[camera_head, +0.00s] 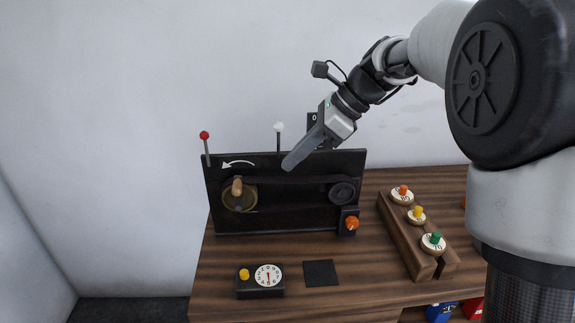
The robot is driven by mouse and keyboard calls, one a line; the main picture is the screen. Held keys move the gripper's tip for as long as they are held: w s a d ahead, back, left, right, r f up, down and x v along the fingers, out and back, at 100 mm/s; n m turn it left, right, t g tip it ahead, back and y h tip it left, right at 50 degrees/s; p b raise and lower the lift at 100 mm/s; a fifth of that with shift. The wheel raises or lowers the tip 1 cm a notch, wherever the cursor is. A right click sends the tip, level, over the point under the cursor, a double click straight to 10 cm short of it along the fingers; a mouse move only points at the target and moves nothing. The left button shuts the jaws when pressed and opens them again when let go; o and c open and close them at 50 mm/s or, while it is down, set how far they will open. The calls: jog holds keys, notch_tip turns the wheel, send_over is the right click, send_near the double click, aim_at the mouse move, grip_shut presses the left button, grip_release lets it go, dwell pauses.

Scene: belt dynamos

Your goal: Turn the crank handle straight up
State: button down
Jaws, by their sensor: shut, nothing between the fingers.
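The crank handle (237,187) is a tan wooden grip in front of a brass-coloured wheel (248,201) on the left of the black upright panel (290,212). The grip stands out near the wheel's upper left; the exact crank angle is hard to tell. A white curved arrow (238,163) above it points left. My gripper (290,164) is shut and empty. Its tip is in front of the panel's top edge, right of the crank handle and apart from it. The gripper hides part of the panel's top edge.
A red-tipped rod (204,136) and a white-tipped rod (279,128) rise at the panel. An orange knob (351,223) is at its lower right. A dial box (262,280) and black square (321,273) lie in front. A wooden block (408,235) with coloured pegs stands right.

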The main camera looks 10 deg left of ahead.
aim_at(240, 190)
jog(key=a+r+x, duration=0.1)
jog(key=a+x, duration=0.1)
jog(key=x, duration=0.9)
jog(key=shift+a+r, duration=0.2)
jog(key=shift+a, duration=0.05)
jog(key=p, duration=0.1)
jog(key=a+p, duration=0.1)
jog(key=p, duration=0.1)
jog(key=shift+s+a+r+h, duration=0.15)
jog(key=shift+s+r+h, duration=0.05)
jog(key=shift+r+h, duration=0.15)
jog(key=shift+a+f, duration=0.15)
jog(key=shift+f, duration=0.15)
